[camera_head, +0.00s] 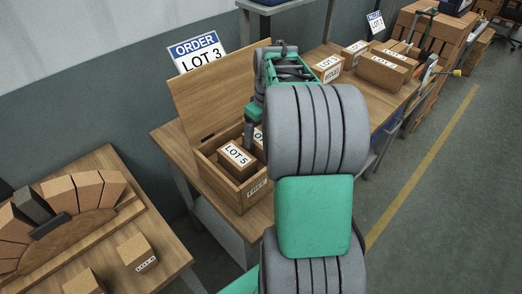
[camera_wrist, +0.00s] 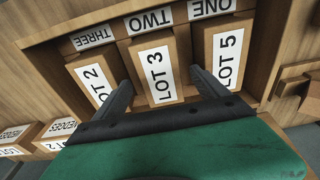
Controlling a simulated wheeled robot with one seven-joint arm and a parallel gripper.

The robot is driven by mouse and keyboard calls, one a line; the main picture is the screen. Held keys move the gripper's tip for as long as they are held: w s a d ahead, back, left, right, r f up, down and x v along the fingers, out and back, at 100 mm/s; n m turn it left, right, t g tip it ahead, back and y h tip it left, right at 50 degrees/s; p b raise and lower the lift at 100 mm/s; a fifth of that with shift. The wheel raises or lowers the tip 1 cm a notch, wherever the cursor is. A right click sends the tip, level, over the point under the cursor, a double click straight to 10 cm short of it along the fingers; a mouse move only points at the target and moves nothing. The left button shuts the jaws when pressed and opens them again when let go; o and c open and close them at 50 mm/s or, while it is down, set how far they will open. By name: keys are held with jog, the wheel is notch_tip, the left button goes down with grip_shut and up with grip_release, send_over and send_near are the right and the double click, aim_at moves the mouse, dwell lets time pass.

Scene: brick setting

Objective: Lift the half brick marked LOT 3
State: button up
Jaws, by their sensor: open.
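The half brick marked LOT 3 (camera_wrist: 152,62) stands in the middle of the wrist view, in a wooden box (camera_head: 243,194), below the label TWO (camera_wrist: 150,21). My gripper (camera_wrist: 161,76) is open, with one dark finger on each side of this brick; whether they touch it I cannot tell. The LOT 2 brick (camera_wrist: 95,78) is to the left, under THREE. The LOT 5 brick (camera_wrist: 226,58) is to the right, under ONE; it also shows in the head view (camera_head: 237,155). In the head view my arm hides most of the box's right side.
The box's open lid (camera_head: 222,97) rises behind it, below an ORDER LOT 3 sign (camera_head: 197,52). Labelled blocks (camera_head: 384,68) stand farther along the bench. A brick arch (camera_head: 70,192) and loose bricks (camera_head: 137,252) lie on the table at left. Neighbouring bricks leave narrow room for the fingers.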

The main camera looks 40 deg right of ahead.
aim_at(261, 138)
jog(key=f, duration=0.4)
jog(key=shift+w+p, duration=0.2)
jog(key=shift+p, duration=0.2)
jog(key=shift+c, duration=0.4)
grip_shut()
jog(key=shift+r, duration=0.1)
